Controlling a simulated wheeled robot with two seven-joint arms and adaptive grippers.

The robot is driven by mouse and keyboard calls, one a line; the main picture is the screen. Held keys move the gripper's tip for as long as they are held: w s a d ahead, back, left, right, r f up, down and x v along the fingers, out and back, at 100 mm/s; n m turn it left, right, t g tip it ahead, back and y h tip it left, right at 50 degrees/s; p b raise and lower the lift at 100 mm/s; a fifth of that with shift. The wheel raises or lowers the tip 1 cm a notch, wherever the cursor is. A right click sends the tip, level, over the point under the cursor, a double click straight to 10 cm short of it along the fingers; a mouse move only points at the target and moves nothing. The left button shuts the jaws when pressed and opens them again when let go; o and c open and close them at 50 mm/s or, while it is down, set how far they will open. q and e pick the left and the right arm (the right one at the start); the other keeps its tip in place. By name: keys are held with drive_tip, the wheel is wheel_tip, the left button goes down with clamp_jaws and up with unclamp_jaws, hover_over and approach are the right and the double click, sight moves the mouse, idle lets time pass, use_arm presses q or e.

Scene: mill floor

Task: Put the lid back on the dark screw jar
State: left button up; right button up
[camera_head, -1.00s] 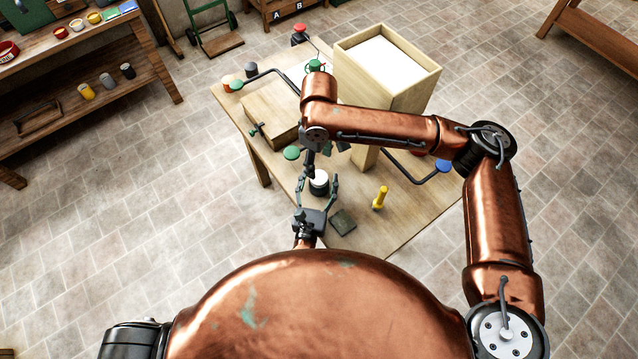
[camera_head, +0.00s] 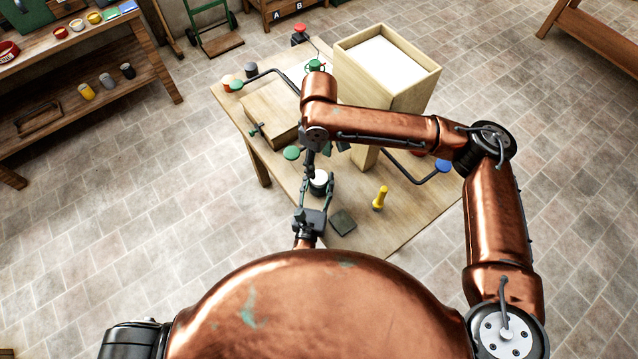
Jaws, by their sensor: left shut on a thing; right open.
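The dark screw jar (camera_head: 318,189) stands upright near the front edge of the wooden table, with a white round top showing; I cannot tell whether that is a lid or the open neck. My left gripper (camera_head: 318,189) reaches in from the near side, its two fingers shut on the jar's sides. My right gripper (camera_head: 310,164) points down just behind the jar, partly hidden by its own arm; it is open. No separate lid can be made out for certain. A green disc (camera_head: 291,153) shows behind and left of the jar.
A dark square pad (camera_head: 342,222) and a yellow peg-like object (camera_head: 380,198) are right of the jar. A wooden box (camera_head: 270,115) and a tall open bin (camera_head: 405,85) stand behind. A blue-ended bent bar (camera_head: 443,166) is at the right.

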sight(319, 177)
drive_tip(key=shift+n, duration=2.3)
drive_tip(key=shift+f, duration=4.05)
drive_tip(key=shift+c, duration=0.3)
drive_tip(key=c, duration=1.2)
drive_tip(key=shift+o, duration=0.2)
drive_tip(key=m, duration=0.5)
drive_tip(key=o, duration=1.3)
